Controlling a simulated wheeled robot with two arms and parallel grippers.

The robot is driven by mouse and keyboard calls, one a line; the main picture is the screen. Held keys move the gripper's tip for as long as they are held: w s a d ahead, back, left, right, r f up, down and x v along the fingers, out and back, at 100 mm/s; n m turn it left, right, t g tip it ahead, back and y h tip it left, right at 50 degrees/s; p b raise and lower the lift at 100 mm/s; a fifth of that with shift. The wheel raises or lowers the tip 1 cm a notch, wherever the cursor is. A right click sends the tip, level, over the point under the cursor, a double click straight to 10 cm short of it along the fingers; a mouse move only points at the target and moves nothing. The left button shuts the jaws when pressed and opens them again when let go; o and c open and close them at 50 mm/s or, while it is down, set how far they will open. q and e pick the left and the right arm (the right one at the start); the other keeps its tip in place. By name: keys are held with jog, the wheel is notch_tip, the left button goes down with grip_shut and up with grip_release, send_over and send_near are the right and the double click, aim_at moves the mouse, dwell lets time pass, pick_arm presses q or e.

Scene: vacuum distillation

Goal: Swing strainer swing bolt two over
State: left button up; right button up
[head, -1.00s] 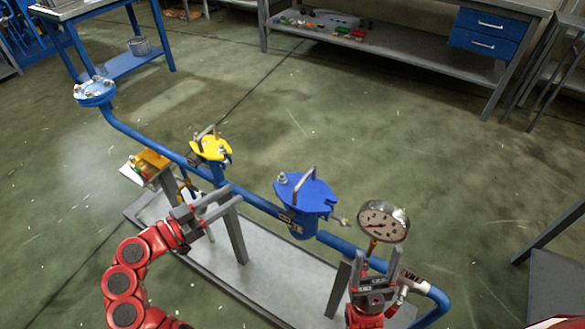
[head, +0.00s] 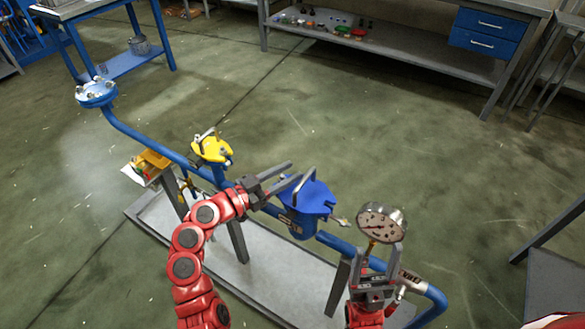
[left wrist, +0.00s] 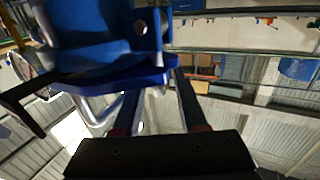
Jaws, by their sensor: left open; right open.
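The blue strainer (head: 303,215) sits on the blue pipe, its blue lid (head: 316,196) carrying an upright bar handle. One swing bolt (head: 340,222) sticks out low on the lid's right side. My left gripper (head: 294,170) is open at the lid's left edge. Its fingers cover the spot of the upright swing bolt there. In the left wrist view the strainer (left wrist: 95,35) appears upside down, and a silver bolt-like rod (left wrist: 152,105) shows between the open fingers; contact cannot be told. My right gripper (head: 376,262) is open and points up below the gauge.
A yellow-lidded fitting (head: 211,149) and a blue flange (head: 96,93) are further left on the pipe. The grey skid tray (head: 290,273) lies below. The floor behind is clear.

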pick_arm(q)
jog(key=shift+x, duration=0.85)
grip_shut()
